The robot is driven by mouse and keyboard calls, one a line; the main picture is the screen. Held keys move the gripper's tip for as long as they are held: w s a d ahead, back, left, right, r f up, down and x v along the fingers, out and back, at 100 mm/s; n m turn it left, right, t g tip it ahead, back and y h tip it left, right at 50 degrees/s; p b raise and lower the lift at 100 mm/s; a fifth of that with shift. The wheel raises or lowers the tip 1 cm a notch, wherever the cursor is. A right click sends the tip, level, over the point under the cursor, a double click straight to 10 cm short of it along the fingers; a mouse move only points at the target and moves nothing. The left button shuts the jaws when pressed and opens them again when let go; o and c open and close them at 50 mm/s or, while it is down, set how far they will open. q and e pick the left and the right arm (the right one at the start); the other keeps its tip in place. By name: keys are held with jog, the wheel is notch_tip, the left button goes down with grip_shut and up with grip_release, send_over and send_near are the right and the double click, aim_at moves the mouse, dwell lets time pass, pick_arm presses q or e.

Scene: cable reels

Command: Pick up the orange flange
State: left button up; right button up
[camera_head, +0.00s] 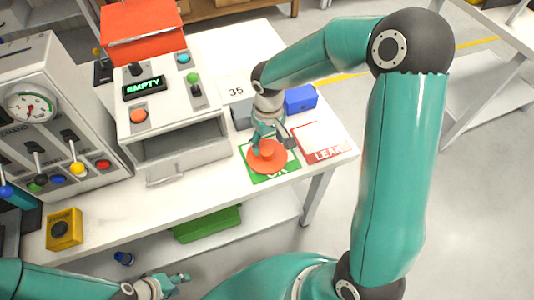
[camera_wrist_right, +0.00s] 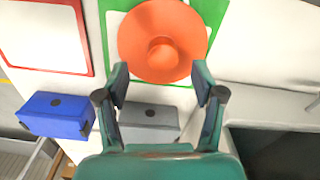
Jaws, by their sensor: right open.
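The orange flange (camera_head: 265,164) is a round disc with a raised hub, lying on the green OK card (camera_head: 285,172) near the table's front right. It also shows at the top of the right wrist view (camera_wrist_right: 160,28). My right gripper (camera_head: 270,143) is just over it, with part of the disc hidden behind the fingers. In the right wrist view its two fingers (camera_wrist_right: 160,78) are apart with nothing between them, and the flange hub lies beyond the tips. My left gripper (camera_head: 176,279) is low at the front left, away from the flange; its jaw gap is unclear.
A red-bordered LEAK card (camera_head: 326,146) lies right of the OK card. A blue block (camera_head: 300,98) and a grey block (camera_wrist_right: 150,117) stand behind. A test machine (camera_head: 160,102) with an EMPTY display and open bay stands left. A green crate (camera_head: 207,223) sits on the lower shelf.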

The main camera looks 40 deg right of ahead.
aim_at(267, 151)
jog(key=f, duration=0.4)
jog(key=shift+a+f+p, duration=0.2)
jog(key=shift+f+p, duration=0.05)
jog(key=shift+p, duration=0.1)
jog(key=shift+s, duration=0.1)
jog(key=c, duration=1.2)
jog(key=shift+r, duration=0.15)
jog(key=shift+c, duration=0.2)
